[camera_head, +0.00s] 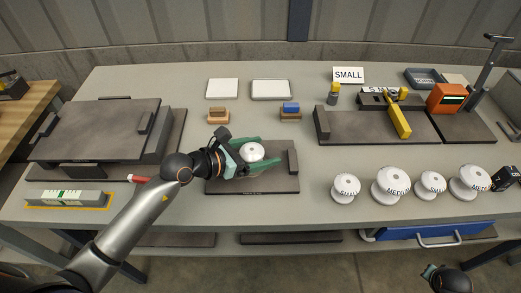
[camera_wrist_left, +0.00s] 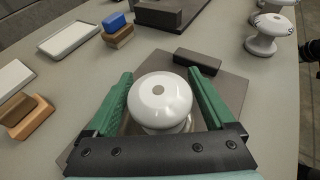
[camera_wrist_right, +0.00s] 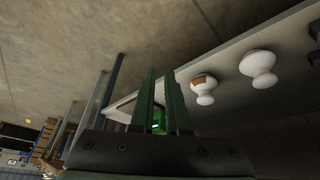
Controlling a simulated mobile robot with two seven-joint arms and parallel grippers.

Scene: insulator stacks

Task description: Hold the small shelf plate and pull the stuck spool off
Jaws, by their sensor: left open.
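A white spool (camera_head: 252,152) stands on a dark plate (camera_head: 285,183) in the middle of the table. The plate has a raised dark block along its right side. My left gripper (camera_head: 264,155) is open, with its green fingers on either side of the spool; the left wrist view also shows the spool (camera_wrist_left: 160,100) between them, with visible gaps. The spool's lower part is mostly hidden there. My right gripper (camera_head: 440,275) is low at the bottom right, off the table. Its fingers (camera_wrist_right: 160,72) point up close together in the right wrist view, with nothing clearly held.
Several white labelled spools (camera_head: 391,185) stand in a row at right. A "SMALL" card (camera_head: 348,75), a dark fixture with a yellow part (camera_head: 399,121) and an orange box (camera_head: 447,98) are behind. A large dark stepped plate (camera_head: 95,135) lies left; trays (camera_head: 271,90) are at back.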

